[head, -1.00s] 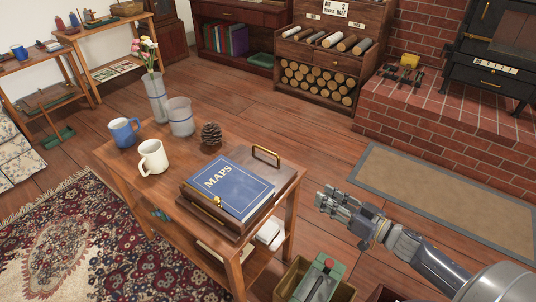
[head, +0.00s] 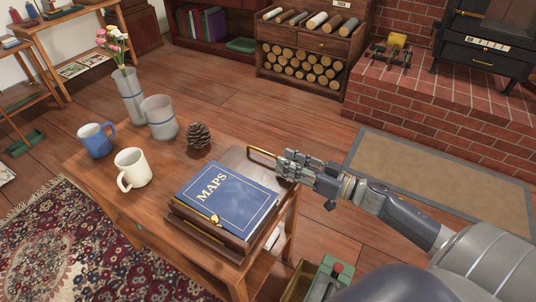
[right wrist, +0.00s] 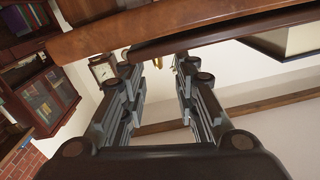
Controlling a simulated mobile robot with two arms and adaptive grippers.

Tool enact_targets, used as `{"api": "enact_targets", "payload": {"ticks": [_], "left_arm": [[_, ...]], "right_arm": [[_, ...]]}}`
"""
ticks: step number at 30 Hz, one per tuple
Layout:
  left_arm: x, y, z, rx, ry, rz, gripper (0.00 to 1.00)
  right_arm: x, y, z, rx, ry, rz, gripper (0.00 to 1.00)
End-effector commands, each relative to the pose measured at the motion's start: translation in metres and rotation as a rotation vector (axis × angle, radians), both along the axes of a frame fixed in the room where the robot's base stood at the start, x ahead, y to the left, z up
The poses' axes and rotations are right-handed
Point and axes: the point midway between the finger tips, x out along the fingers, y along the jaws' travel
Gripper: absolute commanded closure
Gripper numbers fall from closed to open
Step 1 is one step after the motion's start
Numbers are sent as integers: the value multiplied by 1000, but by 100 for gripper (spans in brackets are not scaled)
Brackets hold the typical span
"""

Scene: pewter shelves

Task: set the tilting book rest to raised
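The book rest (head: 238,241) is a dark wooden board on the low table, lying low and nearly flat. A blue MAPS book (head: 228,198) lies on it, with a small brass piece at its front edge. A brass loop handle (head: 263,152) stands at the rest's far edge. My right gripper (head: 283,164) is at the right end of this handle; I cannot tell whether it touches it. In the right wrist view my right gripper (right wrist: 160,68) has its fingers apart, with bits of brass near the tips. My left gripper is not in view.
A pinecone (head: 199,135), a glass tumbler (head: 160,119), a vase with flowers (head: 130,98), a white mug (head: 132,169) and a blue mug (head: 97,141) stand left of and behind the rest. A green box (head: 325,279) is below my right arm.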

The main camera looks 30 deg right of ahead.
Motion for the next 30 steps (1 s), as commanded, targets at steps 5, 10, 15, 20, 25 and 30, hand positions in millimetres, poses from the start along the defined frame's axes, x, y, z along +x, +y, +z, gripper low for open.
{"api": "enact_targets", "payload": {"ticks": [5,10,15,20,25,30], "left_arm": [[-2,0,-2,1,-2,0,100],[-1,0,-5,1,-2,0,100],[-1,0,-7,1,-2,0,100],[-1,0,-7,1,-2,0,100],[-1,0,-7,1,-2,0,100],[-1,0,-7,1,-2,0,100]], "right_arm": [[28,16,0,1,-3,-1,72],[46,27,0,0,-2,0,72],[56,33,0,0,0,-1,72],[58,34,0,0,0,-1,72],[58,34,0,1,1,-1,72],[58,34,0,1,1,-1,100]]}}
